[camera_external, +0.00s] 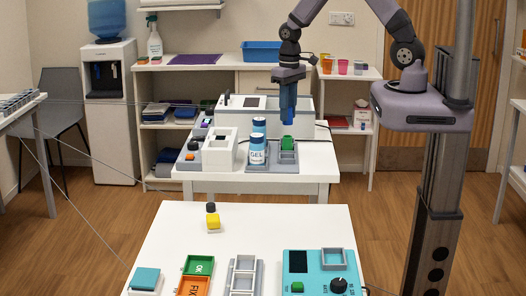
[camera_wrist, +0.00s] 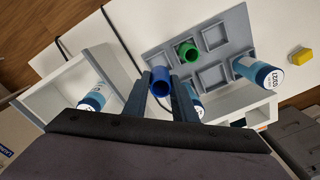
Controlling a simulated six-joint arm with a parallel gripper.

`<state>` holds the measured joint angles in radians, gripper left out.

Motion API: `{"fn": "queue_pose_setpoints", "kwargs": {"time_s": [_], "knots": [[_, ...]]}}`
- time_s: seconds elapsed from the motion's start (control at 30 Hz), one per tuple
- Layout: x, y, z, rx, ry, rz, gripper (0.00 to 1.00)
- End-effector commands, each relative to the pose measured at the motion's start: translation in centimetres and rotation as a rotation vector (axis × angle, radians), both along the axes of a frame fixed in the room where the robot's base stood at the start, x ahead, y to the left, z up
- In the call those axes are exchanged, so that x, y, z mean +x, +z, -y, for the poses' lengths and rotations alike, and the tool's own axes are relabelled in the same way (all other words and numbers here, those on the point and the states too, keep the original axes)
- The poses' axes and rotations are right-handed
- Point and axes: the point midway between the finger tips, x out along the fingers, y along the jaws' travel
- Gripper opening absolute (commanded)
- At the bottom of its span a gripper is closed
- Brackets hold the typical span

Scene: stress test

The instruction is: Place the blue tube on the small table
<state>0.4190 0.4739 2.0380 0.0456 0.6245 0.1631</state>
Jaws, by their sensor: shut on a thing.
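A blue tube (camera_wrist: 161,83) is held between the two fingers of my gripper (camera_external: 288,110), with its open end toward the wrist camera's far side. In the external view the blue tube (camera_external: 288,116) hangs upright above the middle white table (camera_external: 322,160). It is over the area of a grey rack (camera_wrist: 238,26) in which a green tube (camera_wrist: 188,52) stands. The green tube (camera_external: 288,142) is just below my gripper in the external view. A second white table (camera_external: 180,228) is in front; I cannot tell which one is the small table.
A white open box (camera_external: 308,120) is behind my gripper, and a white device (camera_external: 219,150) is at the left. The front table holds a yellow object (camera_external: 213,222) and a teal panel (camera_external: 323,272); its middle is clear.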

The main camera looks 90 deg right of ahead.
Motion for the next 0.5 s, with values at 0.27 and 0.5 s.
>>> {"fn": "queue_pose_setpoints", "kwargs": {"time_s": [0.27, 0.5], "knots": [[0.0, -0.9, 0.0, 0.001, 0.001, -0.001, 0.0], [0.0, -2.8, 0.0, 0.001, 0.001, -0.001, 0.0]]}}
